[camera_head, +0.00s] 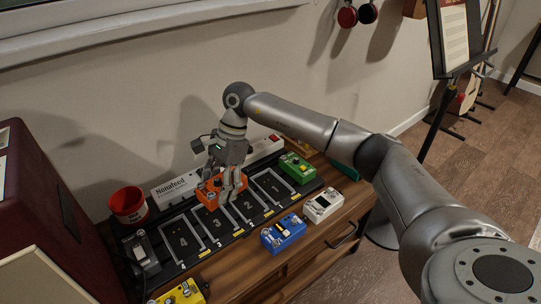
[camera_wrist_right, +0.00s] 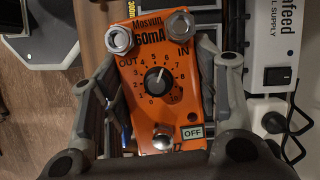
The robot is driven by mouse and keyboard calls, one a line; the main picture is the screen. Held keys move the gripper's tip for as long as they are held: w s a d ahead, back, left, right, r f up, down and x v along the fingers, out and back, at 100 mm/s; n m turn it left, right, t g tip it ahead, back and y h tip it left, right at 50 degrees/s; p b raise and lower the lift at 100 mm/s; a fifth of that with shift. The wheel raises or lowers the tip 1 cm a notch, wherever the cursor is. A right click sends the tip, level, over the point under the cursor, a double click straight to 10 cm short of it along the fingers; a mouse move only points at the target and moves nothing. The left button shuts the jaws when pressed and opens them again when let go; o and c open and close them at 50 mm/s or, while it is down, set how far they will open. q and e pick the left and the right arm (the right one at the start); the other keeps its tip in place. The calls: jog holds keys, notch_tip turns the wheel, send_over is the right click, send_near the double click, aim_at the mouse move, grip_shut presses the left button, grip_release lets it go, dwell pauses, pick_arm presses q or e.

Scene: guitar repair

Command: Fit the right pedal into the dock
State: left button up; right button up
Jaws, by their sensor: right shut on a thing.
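My right gripper (camera_head: 226,186) is shut on an orange pedal (camera_head: 208,194), above the back part of the dock near slots 3 and 2. I cannot tell whether the pedal touches the dock. In the wrist view the fingers grip the orange pedal (camera_wrist_right: 160,75) on both sides; its dial, "60mA" marking and "OFF" label face the camera. The dock (camera_head: 237,233) is a black board with white-outlined, numbered slots. A green pedal (camera_head: 297,168) sits at its right end. Blue (camera_head: 283,233), white (camera_head: 323,205) and yellow (camera_head: 182,293) pedals stand in front of it. My left gripper is not in view.
A white power supply (camera_head: 174,190) stands behind the dock, with a red cup (camera_head: 128,205) to its left. A small grey device (camera_head: 141,252) is at the dock's left end. A dark red case (camera_head: 40,190) fills the left side. A music stand (camera_head: 455,40) is at right.

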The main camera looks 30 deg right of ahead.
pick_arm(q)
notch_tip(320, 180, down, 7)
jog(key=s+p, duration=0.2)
pick_arm(e)
jog(key=shift+w+d+f+m+t+h+b, duration=0.3)
jog(key=shift+w+d+f+m+t+h, duration=0.5)
jog(key=shift+d+m, duration=2.35)
jog(key=shift+w+d+f+m+t+h+b, duration=0.25)
jog(key=shift+w+d+f+m+t+h, duration=0.55)
jog(key=shift+d+m, duration=2.35)
jog(key=shift+w+d+f+m+t+h+b, duration=0.4)
jog(key=shift+w+d+f+m+t, duration=0.6)
jog(key=shift+d+m, duration=2.15)
jog(key=shift+s+a+f+m+b, duration=0.15)
jog(key=shift+f+b, duration=0.15)
jog(key=shift+f, duration=0.15)
jog(key=shift+a+f+m+b, duration=0.1)
jog(key=shift+f+b, duration=0.2)
jog(key=shift+f, duration=0.1)
notch_tip(320, 180, down, 2)
jog(key=shift+b, duration=0.65)
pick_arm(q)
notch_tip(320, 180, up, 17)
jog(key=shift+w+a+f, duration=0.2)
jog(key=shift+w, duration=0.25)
pick_arm(e)
jog(key=shift+f, duration=0.45)
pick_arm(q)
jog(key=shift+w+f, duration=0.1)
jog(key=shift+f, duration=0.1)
